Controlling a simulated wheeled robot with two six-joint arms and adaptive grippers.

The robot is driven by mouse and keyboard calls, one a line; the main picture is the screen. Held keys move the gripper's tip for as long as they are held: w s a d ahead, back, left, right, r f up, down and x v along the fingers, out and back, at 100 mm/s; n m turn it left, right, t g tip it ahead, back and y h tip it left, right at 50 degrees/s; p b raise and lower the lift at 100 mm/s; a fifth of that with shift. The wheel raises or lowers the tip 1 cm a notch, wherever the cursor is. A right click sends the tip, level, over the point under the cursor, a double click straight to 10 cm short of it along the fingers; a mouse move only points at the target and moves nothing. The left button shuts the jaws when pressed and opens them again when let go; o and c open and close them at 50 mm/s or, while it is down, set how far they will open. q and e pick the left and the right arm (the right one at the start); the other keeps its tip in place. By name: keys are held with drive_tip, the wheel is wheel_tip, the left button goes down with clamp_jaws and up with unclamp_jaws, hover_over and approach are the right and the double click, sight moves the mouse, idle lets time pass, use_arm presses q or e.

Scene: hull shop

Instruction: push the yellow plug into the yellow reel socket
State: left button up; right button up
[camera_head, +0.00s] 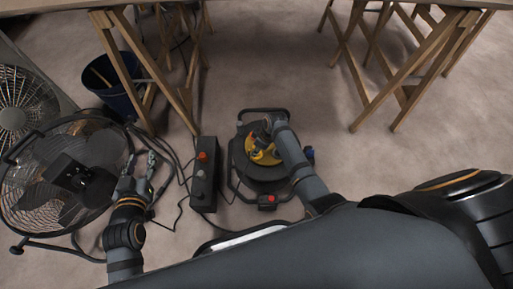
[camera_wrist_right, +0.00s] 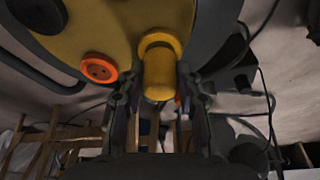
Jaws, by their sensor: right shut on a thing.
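The cable reel is a dark drum (camera_head: 262,172) on the floor with a yellow face (camera_head: 258,152). In the right wrist view its yellow face (camera_wrist_right: 100,25) fills the top. The yellow plug (camera_wrist_right: 159,82) is between the fingertips of my right gripper (camera_wrist_right: 160,95), which is shut on it. The plug's far end meets a round yellow socket ring (camera_wrist_right: 160,40) on the face; how deep it sits I cannot tell. In the head view my right arm largely hides plug and socket. My left gripper (camera_head: 140,170) is open and empty, beside the large fan.
An orange socket (camera_wrist_right: 98,68) is left of the yellow one. A dark box (camera_head: 204,175) with an orange-red top part and cables stands left of the reel. A large black fan (camera_head: 68,175), a blue bucket (camera_head: 115,88) and wooden trestles (camera_head: 415,70) surround it.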

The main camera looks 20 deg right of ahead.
idle(0.7)
drive_tip(key=shift+p, duration=0.45)
idle(0.5)
drive_tip(key=shift+p, duration=0.35)
drive_tip(key=shift+r, duration=0.1)
idle(0.6)
drive_tip(key=shift+p, duration=0.35)
drive_tip(key=shift+f+b, duration=0.4)
drive_tip(key=shift+f, duration=0.25)
drive_tip(key=o, duration=1.2)
drive_tip(key=shift+c, duration=0.2)
